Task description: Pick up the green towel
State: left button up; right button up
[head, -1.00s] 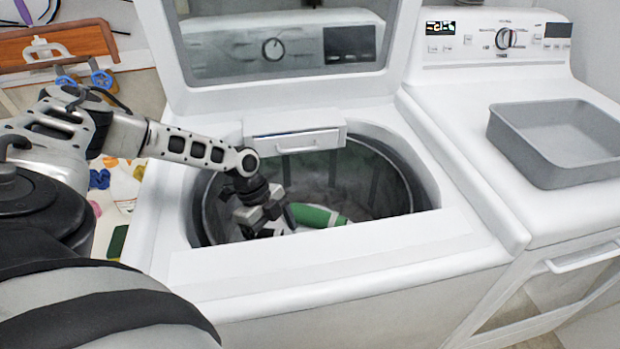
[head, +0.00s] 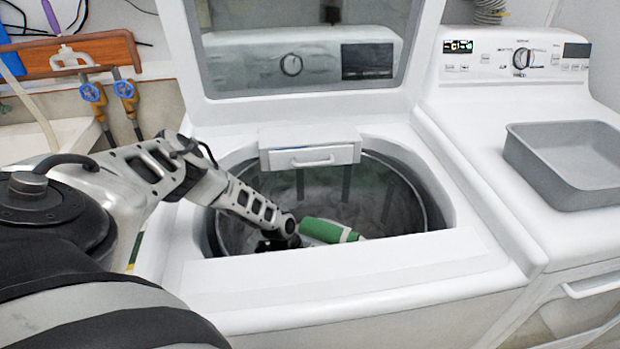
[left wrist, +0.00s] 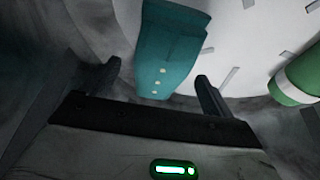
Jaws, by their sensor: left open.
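A green rolled towel (head: 328,231) with a white band lies in the washing machine's drum in the head view. A green roll with a white band (left wrist: 298,82) also shows at the right edge of the left wrist view, outside my fingers. A flat teal piece with white dots (left wrist: 168,50) lies ahead of the gap between the fingers; I cannot tell whether they touch it. My left gripper (left wrist: 158,72) is open, down in the drum. In the head view its fingers are hidden behind the drum's front rim, left of the green roll. My right gripper is not in view.
The washing machine's front rim (head: 330,265) and dispenser drawer (head: 312,157) border the opening. Its raised lid (head: 300,104) stands behind. A grey tray (head: 530,165) sits on the machine to the right. Blue-handled taps (head: 92,93) are at the back left.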

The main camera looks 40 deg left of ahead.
pick_arm(q)
jog(key=x, duration=0.3)
jog(key=shift+f, duration=0.15)
jog(key=shift+w, duration=0.1)
jog(key=c, duration=1.2)
